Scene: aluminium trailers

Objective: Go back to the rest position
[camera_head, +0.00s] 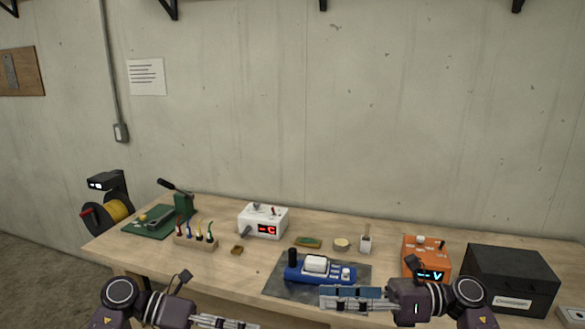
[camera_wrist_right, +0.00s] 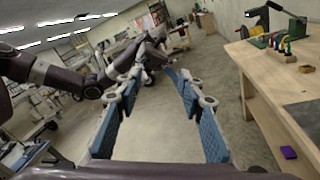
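My right gripper (camera_head: 325,299) is low in the head view, its fingers pointing left in front of the blue device on the workbench. In the right wrist view its two blue-padded fingers (camera_wrist_right: 155,85) stand apart with nothing between them. My left gripper (camera_head: 255,325) is at the bottom edge of the head view, pointing right and partly cut off. Its fingertips are too unclear to tell whether it is open. Both grippers show in front of the wooden workbench (camera_head: 210,266), and I see nothing held in the right one.
A blue device (camera_head: 305,274) lies on a dark mat (camera_head: 284,287). A white meter (camera_head: 263,222), an orange meter (camera_head: 427,250), a black box (camera_head: 510,275), a tool rack (camera_head: 195,244) and a green press (camera_head: 183,205) stand on the bench. The right wrist view shows open floor (camera_wrist_right: 205,60) beside it.

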